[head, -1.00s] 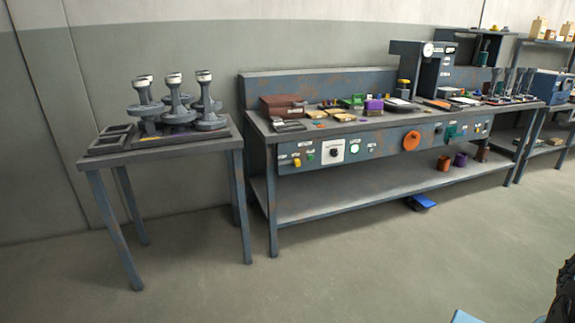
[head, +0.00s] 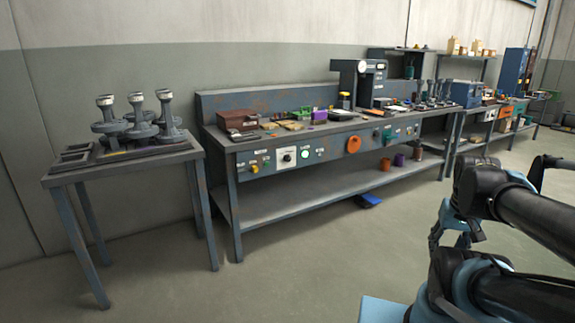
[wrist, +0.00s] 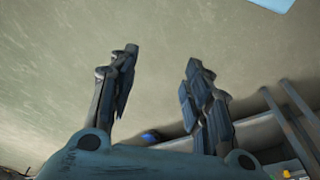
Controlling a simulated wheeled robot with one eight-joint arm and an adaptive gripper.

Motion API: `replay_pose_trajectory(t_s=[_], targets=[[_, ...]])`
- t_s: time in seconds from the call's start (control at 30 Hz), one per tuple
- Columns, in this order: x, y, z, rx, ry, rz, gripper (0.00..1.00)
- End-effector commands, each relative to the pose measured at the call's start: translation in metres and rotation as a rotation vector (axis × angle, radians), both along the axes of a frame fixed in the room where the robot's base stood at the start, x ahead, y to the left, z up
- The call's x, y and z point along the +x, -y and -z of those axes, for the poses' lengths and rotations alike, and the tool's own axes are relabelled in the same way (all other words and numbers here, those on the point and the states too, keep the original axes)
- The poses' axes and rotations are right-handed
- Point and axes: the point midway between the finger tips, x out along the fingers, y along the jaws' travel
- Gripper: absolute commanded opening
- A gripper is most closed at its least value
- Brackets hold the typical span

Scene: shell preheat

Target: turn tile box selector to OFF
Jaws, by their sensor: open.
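A white plate with a black knob (head: 287,157) is on the front panel of the long bench, left of a lit round green-white button. It looks like the tile box selector. Its lettering and the knob's pointing direction are too small to read. My gripper (wrist: 160,60) is open and empty in the wrist view, its two dark fingers spread over bare floor. In the head view, my arm is at the lower right, well away from the panel. The knob cannot be made out in the wrist view.
The long bench (head: 300,194) has a cluttered top and a lower shelf. A side table (head: 160,158) with several grey stands is at the left. An orange round part (head: 353,145) is on the front panel. A blue object (head: 368,201) lies on the floor. Floor in front is clear.

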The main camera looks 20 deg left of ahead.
Motion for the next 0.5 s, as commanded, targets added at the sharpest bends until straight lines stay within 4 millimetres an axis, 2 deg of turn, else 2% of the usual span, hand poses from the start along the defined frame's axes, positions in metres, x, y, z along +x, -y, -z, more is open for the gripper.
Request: replay_pose_trajectory(t_s=[0.07, 0.17, 0.27, 0.5], targets=[[-0.001, -0.003, -0.002, 0.012, 0.010, 0.003, 0.53], [0.015, -0.012, -0.010, 0.046, 0.029, 0.018, 0.53], [0.040, -0.020, -0.023, 0.104, 0.061, 0.040, 0.53], [0.110, -0.070, -0.057, 0.283, 0.133, 0.120, 0.53]])
